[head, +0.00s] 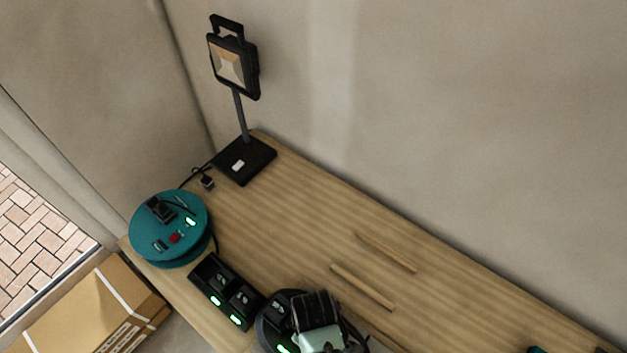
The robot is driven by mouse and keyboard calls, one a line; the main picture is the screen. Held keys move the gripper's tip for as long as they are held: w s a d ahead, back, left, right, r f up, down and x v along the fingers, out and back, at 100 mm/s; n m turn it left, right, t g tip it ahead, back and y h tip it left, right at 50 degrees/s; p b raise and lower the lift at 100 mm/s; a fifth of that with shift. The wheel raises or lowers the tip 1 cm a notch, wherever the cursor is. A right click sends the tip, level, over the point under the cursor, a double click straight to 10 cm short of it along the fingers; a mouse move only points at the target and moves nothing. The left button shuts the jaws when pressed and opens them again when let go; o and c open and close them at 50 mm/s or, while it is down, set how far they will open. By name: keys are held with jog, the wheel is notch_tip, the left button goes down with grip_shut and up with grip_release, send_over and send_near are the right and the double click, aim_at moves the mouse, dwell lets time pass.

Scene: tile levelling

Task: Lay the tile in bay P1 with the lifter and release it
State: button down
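I see no tile and no bay marked P1 in the head view. A dark round device (272,328) with a green light sits at the bottom edge of the bench. A black ribbed block with a pale green part (320,338) shows over or beside it, cut off by the frame. I cannot tell whether this is the lifter. My gripper is not in view.
The wooden bench (290,215) runs along the wall. On it stand a work lamp (232,65), a teal cable reel (170,225), a black charger (226,290) with green lights, and thin wooden strips (362,287). A cardboard box (95,310) lies lower left, near brick paving (35,235).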

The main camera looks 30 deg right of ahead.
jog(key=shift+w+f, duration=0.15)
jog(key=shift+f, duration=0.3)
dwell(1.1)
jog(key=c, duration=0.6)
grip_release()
